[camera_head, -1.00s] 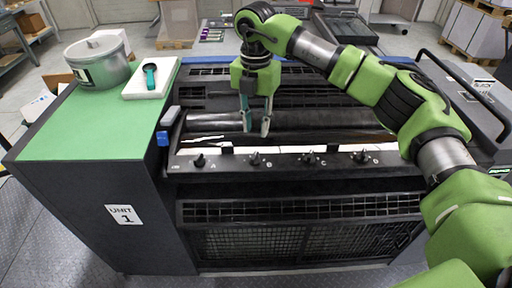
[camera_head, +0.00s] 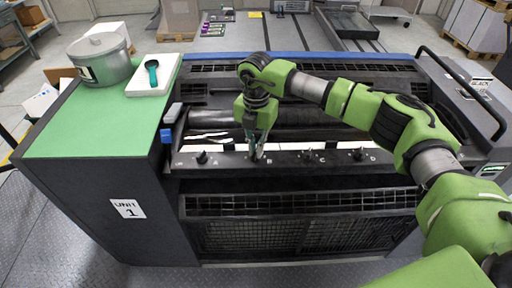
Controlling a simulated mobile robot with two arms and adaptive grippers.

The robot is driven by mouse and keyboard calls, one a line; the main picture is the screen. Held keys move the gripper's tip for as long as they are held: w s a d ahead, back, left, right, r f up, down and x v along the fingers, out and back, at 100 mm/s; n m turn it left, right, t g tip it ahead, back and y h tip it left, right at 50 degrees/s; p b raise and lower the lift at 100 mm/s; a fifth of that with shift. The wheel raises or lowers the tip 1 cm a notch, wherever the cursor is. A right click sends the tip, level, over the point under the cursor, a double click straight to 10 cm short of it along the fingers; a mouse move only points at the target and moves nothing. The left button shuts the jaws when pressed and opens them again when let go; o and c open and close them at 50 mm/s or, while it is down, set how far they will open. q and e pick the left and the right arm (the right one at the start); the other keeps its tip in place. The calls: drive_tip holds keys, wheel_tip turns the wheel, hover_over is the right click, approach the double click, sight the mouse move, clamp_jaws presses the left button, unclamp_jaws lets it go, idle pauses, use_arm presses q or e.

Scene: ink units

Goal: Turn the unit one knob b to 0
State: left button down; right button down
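Unit one (camera_head: 128,208) is a dark machine with a "UNIT 1" label and a row of small black knobs on its front bar. Knob b (camera_head: 255,157) is second from the left and is mostly hidden by my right fingers. My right gripper (camera_head: 256,152) points down with its fingertips at knob b. I cannot tell whether the fingers are closed on the knob or just around it. The knob's pointer and scale cannot be read. My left gripper is not in view.
Knob A (camera_head: 202,157) is to the left; knob C (camera_head: 308,156) and knob D (camera_head: 357,154) are to the right. A metal pot (camera_head: 100,62) and a white tray (camera_head: 154,76) with a dark teal tool stand on the green top (camera_head: 95,128). A black rail (camera_head: 468,88) rises at the right.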

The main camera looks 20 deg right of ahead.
idle(0.3)
drive_tip(key=shift+f+n+b, duration=0.1)
drive_tip(key=shift+n+b, duration=0.9)
drive_tip(key=shift+b, duration=0.05)
drive_tip(key=n+b, duration=0.2)
drive_tip(key=shift+w+a+n, duration=0.1)
drive_tip(key=shift+n, duration=0.2)
drive_tip(key=n+b, duration=0.3)
drive_tip(key=n, duration=0.2)
drive_tip(key=shift+b, duration=0.35)
drive_tip(key=n+b, duration=0.2)
drive_tip(key=n, duration=0.3)
drive_tip(key=shift+a, duration=0.1)
drive_tip(key=n, duration=0.2)
drive_tip(key=n+b, duration=0.1)
drive_tip(key=n, duration=0.2)
drive_tip(key=shift+a+r, duration=0.1)
drive_tip(key=shift+r, duration=0.1)
drive_tip(key=shift+n, duration=0.3)
drive_tip(key=c, duration=2.2)
unclamp_jaws()
